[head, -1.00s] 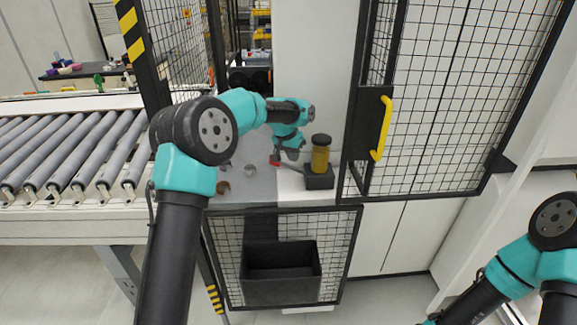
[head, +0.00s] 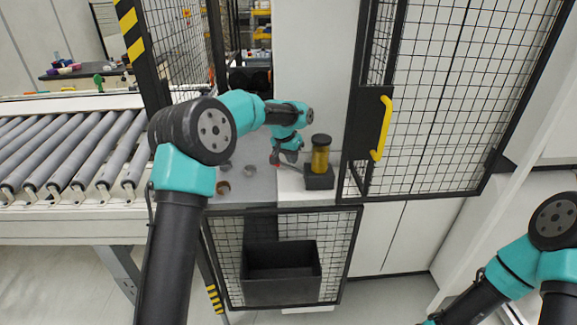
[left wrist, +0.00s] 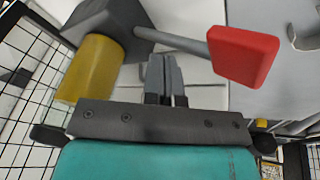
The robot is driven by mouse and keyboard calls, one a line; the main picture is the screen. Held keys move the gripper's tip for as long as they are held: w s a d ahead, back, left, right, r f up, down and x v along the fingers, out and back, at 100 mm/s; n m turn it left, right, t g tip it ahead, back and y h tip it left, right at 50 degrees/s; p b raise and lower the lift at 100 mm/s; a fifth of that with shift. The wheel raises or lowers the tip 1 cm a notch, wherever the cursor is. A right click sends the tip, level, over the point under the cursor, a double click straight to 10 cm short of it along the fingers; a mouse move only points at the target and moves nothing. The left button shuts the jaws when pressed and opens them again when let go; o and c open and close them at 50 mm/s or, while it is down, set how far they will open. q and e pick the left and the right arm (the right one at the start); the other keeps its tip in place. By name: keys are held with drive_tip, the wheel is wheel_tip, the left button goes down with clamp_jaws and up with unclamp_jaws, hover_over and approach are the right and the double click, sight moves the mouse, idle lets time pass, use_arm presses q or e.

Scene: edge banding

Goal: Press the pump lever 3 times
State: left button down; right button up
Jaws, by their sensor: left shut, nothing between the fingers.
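The pump has a black base (head: 319,181) and a yellow cylinder (head: 320,158) with a black cap, on the counter by the cage door. Its grey lever rod (left wrist: 178,42) ends in a red handle (left wrist: 243,56) in the left wrist view. In the head view only a little red shows beneath my gripper. My left gripper (left wrist: 165,62) is shut and empty, its fingertips close to the rod between the yellow cylinder and the handle. I cannot tell whether they touch it. It also shows in the head view (head: 284,158). My right gripper is out of view.
Several small round parts (head: 223,187) lie on the grey counter left of the pump. A black bin (head: 281,275) hangs on the mesh below. A mesh door with a yellow handle (head: 382,128) stands at right, and a roller conveyor (head: 70,150) at left.

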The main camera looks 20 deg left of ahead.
sight(287, 165)
use_arm(q)
drive_tip(key=shift+s+a+f, duration=0.1)
drive_tip(key=shift+a+f, duration=0.2)
drive_tip(key=shift+f, duration=0.3)
drive_tip(key=shift+s+a+f, duration=0.15)
drive_tip(key=shift+a+f, duration=0.15)
drive_tip(key=shift+f, duration=0.25)
drive_tip(key=shift+s+a+f, duration=0.1)
drive_tip(key=shift+a+f, duration=0.2)
drive_tip(key=shift+f, duration=0.3)
idle(2.7)
drive_tip(key=shift+r, duration=0.15)
drive_tip(key=shift+w+d+r, duration=0.15)
drive_tip(key=shift+d+r, duration=0.25)
drive_tip(key=shift+r, duration=0.25)
drive_tip(key=shift+w+d+r, duration=0.1)
drive_tip(key=shift+d+r, duration=0.25)
drive_tip(key=shift+r, duration=0.35)
drive_tip(key=shift+w+d+r, duration=0.15)
drive_tip(key=shift+d+r, duration=0.25)
drive_tip(key=shift+r, duration=0.25)
drive_tip(key=shift+r, duration=0.1)
